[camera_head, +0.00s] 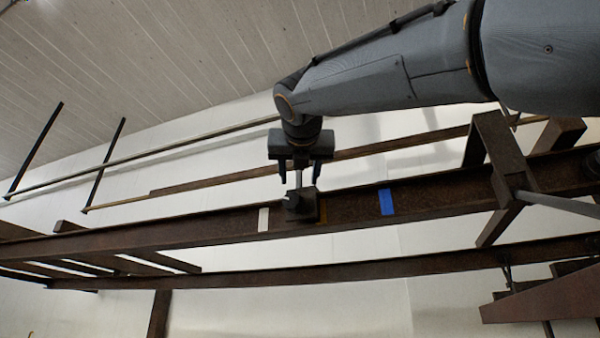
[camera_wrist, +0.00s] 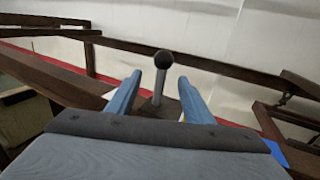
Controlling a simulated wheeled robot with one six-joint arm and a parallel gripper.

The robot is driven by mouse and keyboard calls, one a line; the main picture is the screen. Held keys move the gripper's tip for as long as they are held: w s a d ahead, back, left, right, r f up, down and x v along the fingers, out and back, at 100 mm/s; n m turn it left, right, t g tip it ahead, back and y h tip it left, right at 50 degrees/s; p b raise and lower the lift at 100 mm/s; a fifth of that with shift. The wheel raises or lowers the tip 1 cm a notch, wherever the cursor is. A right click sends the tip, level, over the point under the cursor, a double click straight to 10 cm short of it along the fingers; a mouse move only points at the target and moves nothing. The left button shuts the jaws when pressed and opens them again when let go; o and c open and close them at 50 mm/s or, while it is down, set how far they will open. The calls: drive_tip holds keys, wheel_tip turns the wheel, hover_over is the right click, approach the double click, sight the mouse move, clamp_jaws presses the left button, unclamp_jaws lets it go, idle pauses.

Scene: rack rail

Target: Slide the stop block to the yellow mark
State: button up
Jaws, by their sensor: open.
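The stop block (camera_head: 304,208) is a dark block on the brown rail (camera_head: 190,229), with an upright grey post. In the wrist view the post (camera_wrist: 158,92) has a dark ball top. My gripper (camera_head: 300,180) is above the block, pointing down, with a finger on each side of the post. It is open, with gaps beside the post in the wrist view (camera_wrist: 161,82). A thin yellow-orange sliver (camera_head: 323,213), seemingly the yellow mark, shows at the block's right edge. The block hides the rest of it.
A white mark (camera_head: 263,220) is on the rail left of the block, and a blue mark (camera_head: 386,202) is to its right. A brown bracket (camera_head: 500,165) crosses the rail farther right. A second brown beam (camera_head: 350,272) runs below.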

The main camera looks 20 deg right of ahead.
drive_tip(key=shift+s+a+f+b, duration=0.2)
drive_tip(key=shift+s+b, duration=0.3)
drive_tip(key=shift+b, duration=0.75)
drive_tip(key=shift+b+v, duration=1.35)
drive_tip(key=shift+v, duration=0.8)
drive_tip(key=shift+b+v, duration=0.65)
drive_tip(key=shift+v, duration=0.25)
drive_tip(key=shift+d, duration=0.1)
